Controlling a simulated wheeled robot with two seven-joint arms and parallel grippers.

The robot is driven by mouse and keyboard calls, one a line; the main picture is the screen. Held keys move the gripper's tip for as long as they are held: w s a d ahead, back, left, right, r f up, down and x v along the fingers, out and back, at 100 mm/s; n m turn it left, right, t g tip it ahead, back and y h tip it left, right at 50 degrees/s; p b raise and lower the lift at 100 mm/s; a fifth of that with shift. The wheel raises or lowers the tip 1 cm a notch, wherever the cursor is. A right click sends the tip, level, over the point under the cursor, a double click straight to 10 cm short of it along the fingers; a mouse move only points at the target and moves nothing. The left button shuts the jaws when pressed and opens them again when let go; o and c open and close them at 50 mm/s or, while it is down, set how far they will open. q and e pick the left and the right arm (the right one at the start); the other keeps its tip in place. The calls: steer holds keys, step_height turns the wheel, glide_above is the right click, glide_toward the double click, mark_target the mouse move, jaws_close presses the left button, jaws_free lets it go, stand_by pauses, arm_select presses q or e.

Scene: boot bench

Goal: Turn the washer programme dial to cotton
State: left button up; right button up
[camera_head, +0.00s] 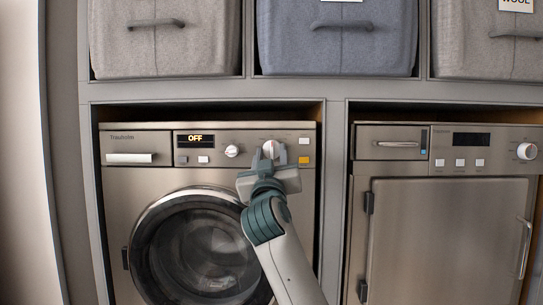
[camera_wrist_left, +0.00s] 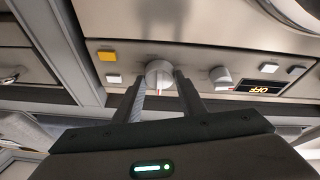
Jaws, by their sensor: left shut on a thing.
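The washer (camera_head: 118,187) stands at the left, with a round glass door below its control panel. Its display (camera_head: 195,139) reads OFF. A white dial (camera_head: 270,148) with a red mark sits on the right part of the panel; it also shows in the left wrist view (camera_wrist_left: 159,72). My left gripper (camera_head: 270,158) is at this dial, its two fingers on either side and shut on it. A second, smaller white dial (camera_head: 232,151) is to its left and free. The printed programme labels are too small to read. My right gripper is not in view.
A yellow button (camera_head: 304,160) and a white button (camera_head: 304,141) are just right of the held dial. A second machine (camera_head: 445,230) stands at the right with its own dial (camera_head: 526,151). Fabric bins (camera_head: 335,40) fill the shelf above.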

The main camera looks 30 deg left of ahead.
arm_select(q)
steer(key=shift+m, duration=0.4)
steer(key=shift+m+h, duration=0.3)
steer(key=shift+h, duration=0.1)
steer(key=m+h, duration=0.1)
steer(key=m, duration=0.1)
steer(key=m+t, duration=0.1)
steer(key=shift+a+m+h, duration=0.2)
steer(key=shift+m+h, duration=0.2)
steer(key=m+h+p, duration=0.1)
steer(key=m, duration=0.2)
steer(key=shift+s+r+h, duration=0.1)
steer(key=shift+r+h, duration=0.05)
steer(key=shift+h, duration=0.15)
steer(key=shift+m+h+p, duration=0.6)
steer(key=shift+m+p, duration=0.1)
steer(key=shift+m, duration=0.6)
steer(key=o, duration=1.1)
steer(key=shift+c, duration=0.2)
steer(key=shift+s, duration=0.1)
